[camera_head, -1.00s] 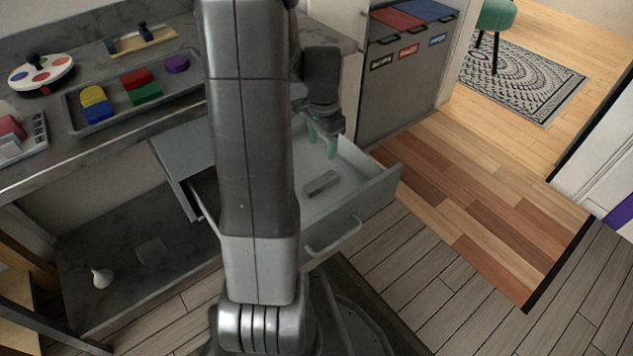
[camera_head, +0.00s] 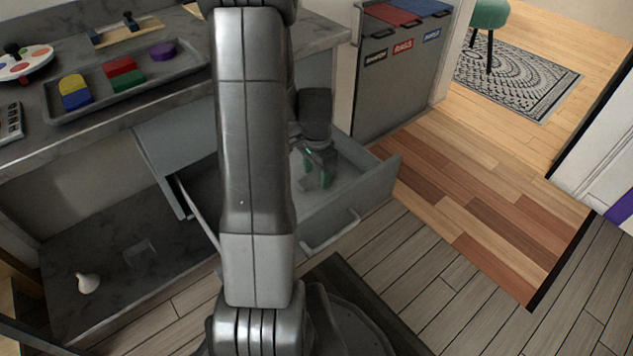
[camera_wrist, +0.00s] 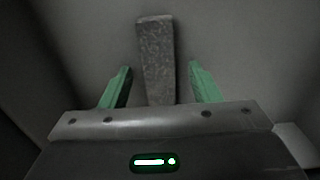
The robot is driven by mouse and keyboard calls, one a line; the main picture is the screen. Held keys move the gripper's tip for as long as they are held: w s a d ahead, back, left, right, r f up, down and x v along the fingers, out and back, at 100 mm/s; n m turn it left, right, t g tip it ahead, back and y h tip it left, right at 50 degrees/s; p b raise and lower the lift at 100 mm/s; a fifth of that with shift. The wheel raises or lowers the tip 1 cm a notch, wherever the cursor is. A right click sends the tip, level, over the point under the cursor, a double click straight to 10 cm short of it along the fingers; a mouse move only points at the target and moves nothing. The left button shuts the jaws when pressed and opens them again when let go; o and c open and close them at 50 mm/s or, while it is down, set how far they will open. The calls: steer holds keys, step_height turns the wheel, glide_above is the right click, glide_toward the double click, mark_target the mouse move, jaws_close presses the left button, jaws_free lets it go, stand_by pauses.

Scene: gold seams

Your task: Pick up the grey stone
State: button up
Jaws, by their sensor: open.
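The grey stone (camera_wrist: 155,58) is a long speckled block lying on the floor of the open drawer (camera_head: 372,188). In the wrist view it stretches away from my gripper (camera_wrist: 160,88), with its near end between the two green fingers and its far part beyond the fingertips. The fingers are apart, with a gap on each side of the stone. In the head view my gripper (camera_head: 318,180) is down inside the drawer, and it hides the stone there.
The drawer walls surround my gripper closely. A grey tray (camera_head: 195,78) with colored blocks sits on the counter at left. A bin cabinet (camera_head: 395,90) stands behind the drawer. A small white object (camera_head: 88,283) lies on the low shelf. Floor at right is clear.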

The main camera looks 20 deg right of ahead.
steer(key=c, duration=1.2)
